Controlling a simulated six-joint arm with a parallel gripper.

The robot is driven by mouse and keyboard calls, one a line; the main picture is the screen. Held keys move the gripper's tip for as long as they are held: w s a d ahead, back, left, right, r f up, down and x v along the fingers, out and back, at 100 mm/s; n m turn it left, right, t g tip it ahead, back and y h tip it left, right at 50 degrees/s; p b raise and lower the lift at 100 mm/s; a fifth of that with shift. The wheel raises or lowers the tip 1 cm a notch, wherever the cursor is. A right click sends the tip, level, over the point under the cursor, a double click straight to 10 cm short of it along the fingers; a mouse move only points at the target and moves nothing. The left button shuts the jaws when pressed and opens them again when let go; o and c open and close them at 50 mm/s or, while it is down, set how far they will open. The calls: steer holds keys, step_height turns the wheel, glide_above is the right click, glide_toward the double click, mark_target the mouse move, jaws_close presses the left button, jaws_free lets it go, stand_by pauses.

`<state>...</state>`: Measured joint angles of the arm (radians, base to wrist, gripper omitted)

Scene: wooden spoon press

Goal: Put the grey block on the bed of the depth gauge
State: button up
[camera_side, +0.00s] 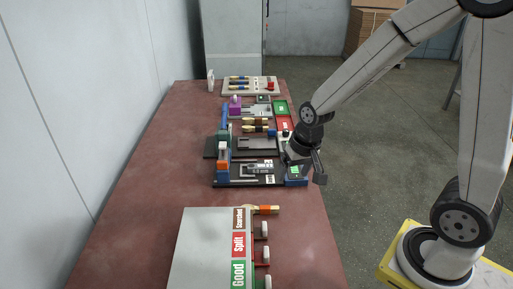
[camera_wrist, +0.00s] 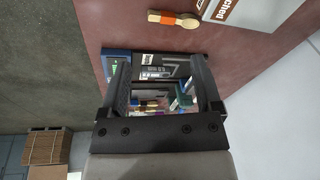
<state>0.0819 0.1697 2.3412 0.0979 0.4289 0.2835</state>
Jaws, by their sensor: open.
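The instrument that looks like the depth gauge has a black base plate (camera_side: 232,182) at mid-table in the side view. It has a blue post at its left and a blue unit with a green display (camera_side: 295,170) at its right. It also shows between my fingers in the wrist view (camera_wrist: 172,58). A grey piece (camera_side: 260,168) lies on or over this plate; I cannot tell whether it is the grey block or part of the gauge. My gripper (camera_side: 303,166) is open above the gauge's right end, with nothing seen held. Its fingers frame the instruments in the wrist view (camera_wrist: 161,68).
A grey sorting board (camera_side: 205,245) with Good, Split and Scorched labels lies in front. The red table is clear at left.

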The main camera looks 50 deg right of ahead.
steer(key=s+a+n, duration=0.2)
steer(key=s+n, duration=0.3)
steer(key=s, duration=0.1)
